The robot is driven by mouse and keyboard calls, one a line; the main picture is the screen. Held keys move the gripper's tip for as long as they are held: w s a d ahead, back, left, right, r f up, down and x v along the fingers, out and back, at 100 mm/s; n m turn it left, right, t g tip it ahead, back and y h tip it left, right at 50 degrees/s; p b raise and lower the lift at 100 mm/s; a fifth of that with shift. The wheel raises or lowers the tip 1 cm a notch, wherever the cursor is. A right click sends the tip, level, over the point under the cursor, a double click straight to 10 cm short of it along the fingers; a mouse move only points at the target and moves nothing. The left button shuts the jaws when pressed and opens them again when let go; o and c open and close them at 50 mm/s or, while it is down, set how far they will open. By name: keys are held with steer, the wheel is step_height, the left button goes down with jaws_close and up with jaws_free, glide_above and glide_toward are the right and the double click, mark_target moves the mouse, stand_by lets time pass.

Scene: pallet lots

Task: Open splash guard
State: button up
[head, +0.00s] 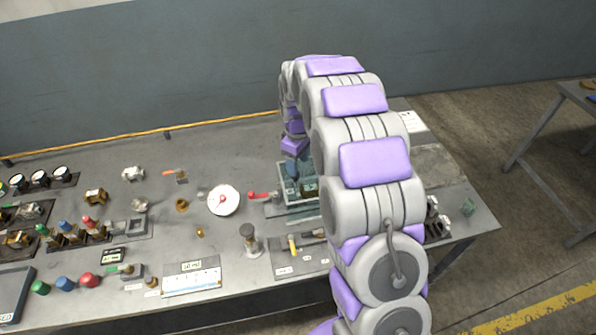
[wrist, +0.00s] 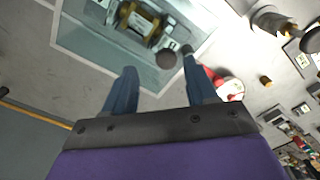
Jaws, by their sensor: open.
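The splash guard looks like a clear, teal-tinted box (head: 287,203) under my arm in the head view. In the wrist view the clear panel (wrist: 85,48) lies at the upper left, with a brass fitting (wrist: 143,22) seen inside or behind it. A round dark knob (wrist: 167,59) shows near the panel's edge. My gripper (wrist: 160,70) is open, with the knob between its two blue fingertips in the picture. I cannot tell whether the fingers touch it. In the head view my gripper (head: 298,165) is over the box, partly hidden by my arm.
Several valves and fittings crowd the bench's left side. A tag panel (head: 192,281) lies at the front. The wall (head: 150,70) is behind the bench.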

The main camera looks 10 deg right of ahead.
mark_target(312, 184)
steer(key=f, duration=0.1)
steer(key=a+f, duration=0.1)
steer(key=f, duration=0.2)
steer(key=shift+a, duration=0.4)
steer(key=shift+d, duration=0.7)
steer(key=shift+c, duration=1.6)
steer(key=shift+a, duration=0.4)
steer(key=c, duration=0.5)
steer(key=shift+d, duration=0.1)
jaws_close()
